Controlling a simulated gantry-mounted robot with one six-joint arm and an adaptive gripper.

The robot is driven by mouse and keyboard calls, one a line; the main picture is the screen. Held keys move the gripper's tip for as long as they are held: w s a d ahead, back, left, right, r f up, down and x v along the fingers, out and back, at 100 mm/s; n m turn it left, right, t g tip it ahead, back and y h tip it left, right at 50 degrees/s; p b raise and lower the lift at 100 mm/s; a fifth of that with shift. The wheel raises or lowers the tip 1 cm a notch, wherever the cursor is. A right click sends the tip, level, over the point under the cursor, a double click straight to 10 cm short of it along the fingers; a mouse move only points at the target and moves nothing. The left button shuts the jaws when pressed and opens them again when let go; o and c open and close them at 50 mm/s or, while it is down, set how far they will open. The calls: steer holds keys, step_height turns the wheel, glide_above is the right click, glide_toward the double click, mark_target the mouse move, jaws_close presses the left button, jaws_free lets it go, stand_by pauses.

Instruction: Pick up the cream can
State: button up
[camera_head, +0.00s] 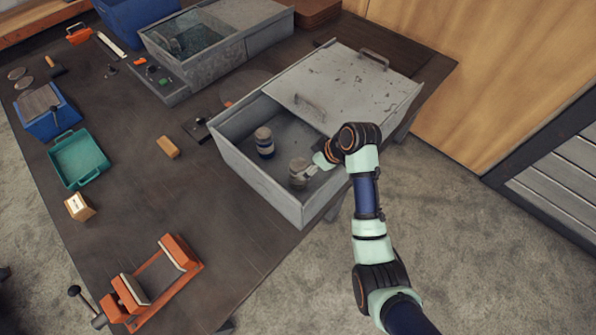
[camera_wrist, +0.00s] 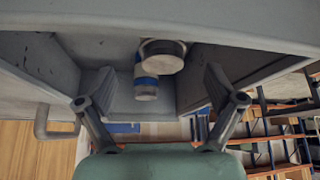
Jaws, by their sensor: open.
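The cream can (camera_head: 298,173) stands in the open compartment of a grey metal box (camera_head: 258,185), near its front right. In the wrist view the can nearer my gripper (camera_wrist: 161,58) appears to be this one, between the fingers' lines and beyond their tips. A blue-and-white can (camera_head: 264,142) stands farther left in the same compartment; it shows partly hidden behind the nearer can in the wrist view (camera_wrist: 146,88). My gripper (camera_head: 314,164) is open and empty, reaching in from the right beside the cream can. Its two fingers are spread wide in the wrist view (camera_wrist: 158,76).
The compartment walls rise around both cans, and a lid with handles (camera_head: 335,85) covers the box's far part. A teal tray (camera_head: 80,158), a wooden block (camera_head: 168,147) and an orange vise (camera_head: 160,280) sit left on the dark table (camera_head: 200,225), which has bare room between.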

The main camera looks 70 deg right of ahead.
mark_target(298, 169)
steer(key=shift+w+a+f, duration=0.1)
steer(key=shift+w+f, duration=0.1)
steer(key=shift+w, duration=0.1)
steer(key=b+x, duration=0.2)
steer(key=x, duration=0.5)
steer(key=shift+f+b, duration=0.25)
steer(key=shift+b, duration=0.1)
steer(key=shift+r, duration=0.1)
steer(key=c, duration=1.6)
